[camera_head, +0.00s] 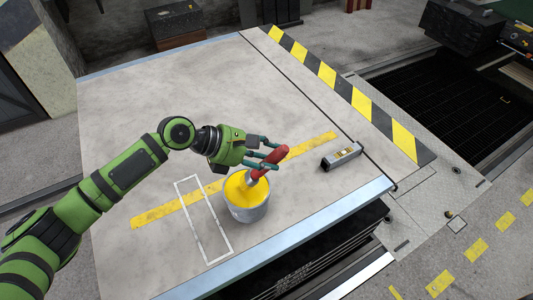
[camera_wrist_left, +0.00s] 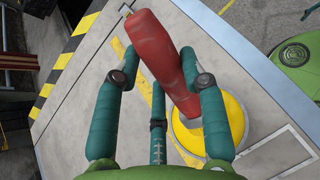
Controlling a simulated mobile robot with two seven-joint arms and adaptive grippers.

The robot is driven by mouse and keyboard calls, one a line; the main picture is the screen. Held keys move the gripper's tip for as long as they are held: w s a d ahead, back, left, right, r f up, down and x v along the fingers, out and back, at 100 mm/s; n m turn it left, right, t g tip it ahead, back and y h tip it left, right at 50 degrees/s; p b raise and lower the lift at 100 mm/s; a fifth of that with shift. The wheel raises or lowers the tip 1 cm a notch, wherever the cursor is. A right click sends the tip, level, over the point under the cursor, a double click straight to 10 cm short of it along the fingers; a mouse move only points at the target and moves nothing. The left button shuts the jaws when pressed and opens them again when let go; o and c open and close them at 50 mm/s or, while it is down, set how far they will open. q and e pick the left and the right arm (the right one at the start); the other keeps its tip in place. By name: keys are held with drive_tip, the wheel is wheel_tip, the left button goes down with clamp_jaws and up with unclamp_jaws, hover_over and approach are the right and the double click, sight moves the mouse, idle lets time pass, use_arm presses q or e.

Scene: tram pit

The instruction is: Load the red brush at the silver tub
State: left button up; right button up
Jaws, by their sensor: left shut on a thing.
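The red brush (camera_head: 268,165) is held tilted in my left gripper (camera_head: 262,153), with its lower end over the silver tub (camera_head: 248,212). The tub stands on the platform and holds yellow contents. The brush's lower end appears to be at or in the yellow; its exact depth is hidden. In the left wrist view the red handle (camera_wrist_left: 158,55) lies between the green fingers (camera_wrist_left: 162,78), and the tub (camera_wrist_left: 188,125) shows behind it. My right gripper is in neither view.
A small grey box-shaped object (camera_head: 341,156) lies on the platform to the right of the tub. A white outlined rectangle (camera_head: 203,222) is marked left of the tub. A yellow-and-black striped edge (camera_head: 350,93) borders a dark pit at right. The platform's far area is clear.

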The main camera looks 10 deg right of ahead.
sight(266, 158)
use_arm(q)
drive_tip(key=shift+s+f+p, duration=0.15)
drive_tip(key=shift+f+p, duration=0.1)
drive_tip(key=shift+p, duration=0.3)
idle(1.7)
wheel_tip(266, 158, up, 6)
drive_tip(key=p, duration=0.6)
drive_tip(key=shift+f+p, duration=0.25)
drive_tip(key=shift+p, duration=0.05)
drive_tip(key=shift+r+p, duration=0.75)
drive_tip(key=shift+r, duration=0.25)
